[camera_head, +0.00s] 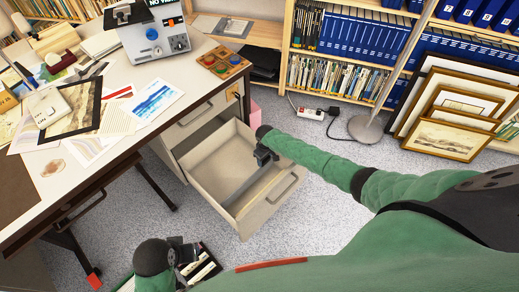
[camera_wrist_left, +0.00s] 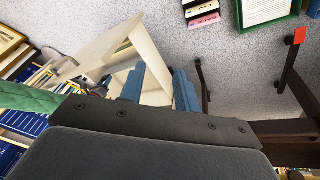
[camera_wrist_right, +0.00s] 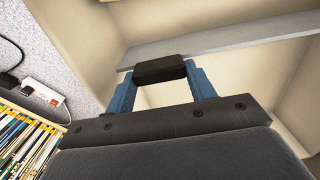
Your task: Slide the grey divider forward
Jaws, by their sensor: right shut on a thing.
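The grey divider (camera_wrist_right: 235,45) shows in the right wrist view as a flat grey strip across the inside of the pale drawer, with a black grip block (camera_wrist_right: 160,68) on it. My right gripper (camera_wrist_right: 162,82) is shut on this block, a blue finger on each side.
The desk (camera_head: 175,120) with prints and a device (camera_head: 155,35) stands above the drawer. Framed prints (camera_head: 455,115) lean on the bookshelf at right, with a power strip (camera_head: 312,113) nearby.

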